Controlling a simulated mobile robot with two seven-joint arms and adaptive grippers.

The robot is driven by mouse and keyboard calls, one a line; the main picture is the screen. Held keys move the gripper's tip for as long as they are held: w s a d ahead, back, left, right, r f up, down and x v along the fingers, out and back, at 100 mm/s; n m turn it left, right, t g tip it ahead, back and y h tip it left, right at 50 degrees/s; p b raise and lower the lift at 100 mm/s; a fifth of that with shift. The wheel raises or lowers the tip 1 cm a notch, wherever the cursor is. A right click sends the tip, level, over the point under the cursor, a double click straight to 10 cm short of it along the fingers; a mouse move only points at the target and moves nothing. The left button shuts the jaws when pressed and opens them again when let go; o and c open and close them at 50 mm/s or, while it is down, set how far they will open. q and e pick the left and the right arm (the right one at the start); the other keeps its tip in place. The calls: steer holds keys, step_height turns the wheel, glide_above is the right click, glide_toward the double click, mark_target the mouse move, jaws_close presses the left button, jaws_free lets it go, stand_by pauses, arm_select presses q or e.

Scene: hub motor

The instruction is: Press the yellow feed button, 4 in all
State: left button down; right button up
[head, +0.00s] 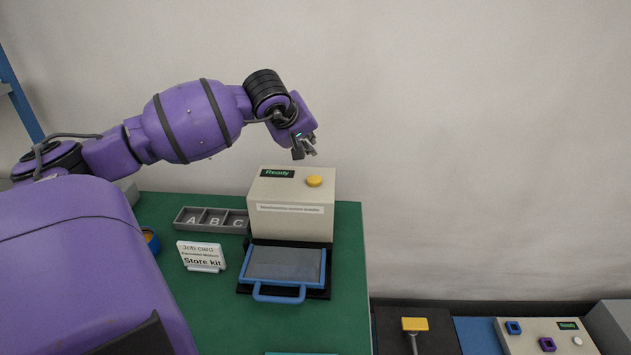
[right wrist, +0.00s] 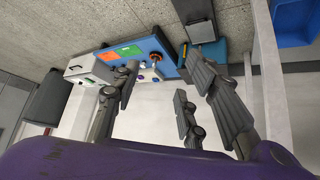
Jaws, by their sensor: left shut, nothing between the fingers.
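The yellow feed button (head: 314,181) sits on top of a beige box (head: 290,222), towards its right side. A small dark display (head: 277,173) on the box reads "Ready" in green. My left gripper (head: 304,152) is shut and empty, pointing down above the box. It appears a little above and left of the button, with a visible gap between them. My right gripper (right wrist: 160,80) shows in the right wrist view with its fingers spread apart and nothing between them.
A blue-framed tray with a handle (head: 283,264) is in front of the box. A grey A-B-C holder (head: 211,220) and a job card reading "Store kit" (head: 201,256) stand left on the green table (head: 345,300). Another button panel (head: 540,335) is at lower right.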

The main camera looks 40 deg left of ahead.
arm_select(q)
steer(key=b, duration=0.2)
glide_above(314, 180)
steer(key=a, duration=0.3)
steer(key=f, duration=0.4)
steer(key=shift+w+d+f, duration=0.1)
steer(key=shift+d+f, duration=0.15)
steer(key=shift+f, duration=0.55)
steer(key=shift+f, duration=0.1)
steer(key=shift+f+b, duration=0.35)
steer(key=shift+f+b, duration=0.3)
steer(key=shift+f, duration=0.2)
stand_by(0.5)
stand_by(0.4)
steer(key=shift+r+p, duration=0.4)
steer(key=shift+r, duration=0.55)
